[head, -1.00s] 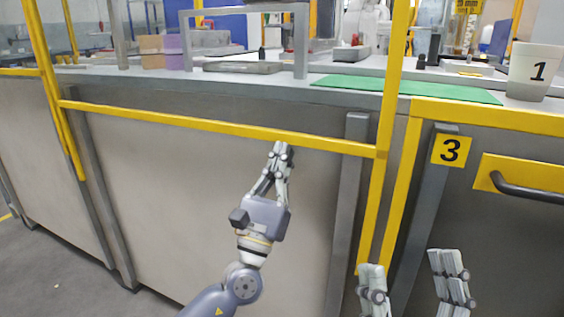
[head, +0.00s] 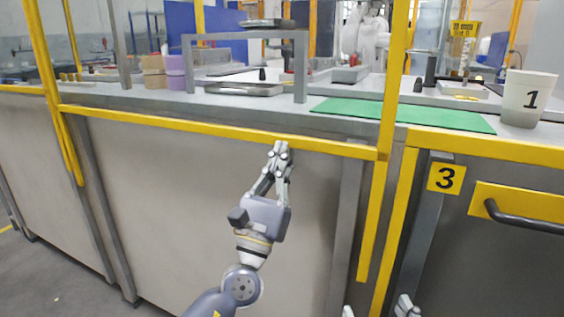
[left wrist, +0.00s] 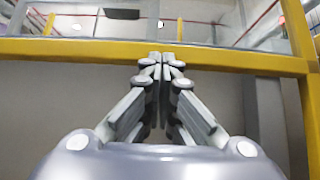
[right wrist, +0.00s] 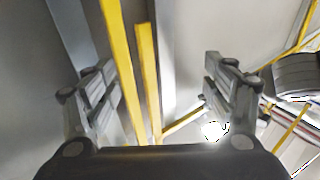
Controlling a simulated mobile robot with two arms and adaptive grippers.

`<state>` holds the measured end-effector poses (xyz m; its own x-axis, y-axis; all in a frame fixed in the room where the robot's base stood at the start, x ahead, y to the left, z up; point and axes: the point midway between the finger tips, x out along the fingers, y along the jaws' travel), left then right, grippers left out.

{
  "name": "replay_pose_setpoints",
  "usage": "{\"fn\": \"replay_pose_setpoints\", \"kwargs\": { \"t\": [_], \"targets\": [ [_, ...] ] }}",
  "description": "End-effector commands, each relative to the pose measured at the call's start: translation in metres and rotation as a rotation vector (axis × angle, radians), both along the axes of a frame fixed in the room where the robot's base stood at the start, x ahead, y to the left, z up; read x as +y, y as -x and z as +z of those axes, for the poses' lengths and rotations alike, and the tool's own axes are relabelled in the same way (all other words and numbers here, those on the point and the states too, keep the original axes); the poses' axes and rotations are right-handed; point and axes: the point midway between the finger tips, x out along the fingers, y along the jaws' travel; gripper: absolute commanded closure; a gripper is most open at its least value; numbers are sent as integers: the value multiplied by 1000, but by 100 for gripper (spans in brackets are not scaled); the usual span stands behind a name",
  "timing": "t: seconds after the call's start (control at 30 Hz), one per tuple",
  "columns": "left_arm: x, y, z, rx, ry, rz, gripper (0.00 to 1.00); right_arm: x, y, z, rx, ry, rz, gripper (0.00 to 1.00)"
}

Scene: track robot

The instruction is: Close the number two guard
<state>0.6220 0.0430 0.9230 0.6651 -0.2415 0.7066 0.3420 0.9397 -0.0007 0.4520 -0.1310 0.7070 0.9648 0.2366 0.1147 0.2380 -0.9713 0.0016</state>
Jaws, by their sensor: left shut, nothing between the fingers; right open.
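A sliding guard with a yellow crossbar (head: 180,124) spans the bay left of the plate marked 3 (head: 446,178). Its bar is a little below the counter edge; no number two plate shows. My left gripper (head: 279,148) is shut and empty, fingers pointing up at the bar. In the left wrist view its fingertips (left wrist: 162,58) overlap the yellow bar (left wrist: 100,50); contact is not certain. My right gripper (head: 376,308) is barely in view at the bottom edge. In the right wrist view it is open and empty (right wrist: 158,85), with yellow uprights (right wrist: 148,80) beyond.
A neighbouring guard on the right has a dark handle (head: 525,219). On the counter are a green mat (head: 400,114), a white cup marked 1 (head: 527,98), a grey frame (head: 300,70) and a purple roll (head: 175,73). Floor shows at lower left (head: 60,285).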

Motion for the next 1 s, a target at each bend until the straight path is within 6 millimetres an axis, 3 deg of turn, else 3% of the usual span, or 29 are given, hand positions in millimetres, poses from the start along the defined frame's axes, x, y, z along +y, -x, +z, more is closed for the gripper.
{"fn": "replay_pose_setpoints", "kwargs": {
  "t": [0.27, 0.6, 0.8, 1.0],
  "targets": [
    [0, 0, 24, -3, 2, -1, 100, -10, 7, -56, 290, 74, -19, 23],
    [0, 0, 44, -2, 1, -1, 100, -28, 40, -119, 635, 157, -41, 23],
    [0, 0, 50, -1, 0, 0, 100, -35, 58, -140, 756, 184, -49, 23],
    [0, 0, 50, -2, 1, 0, 100, -36, 61, -144, 776, 189, -50, 23]
  ]
}}
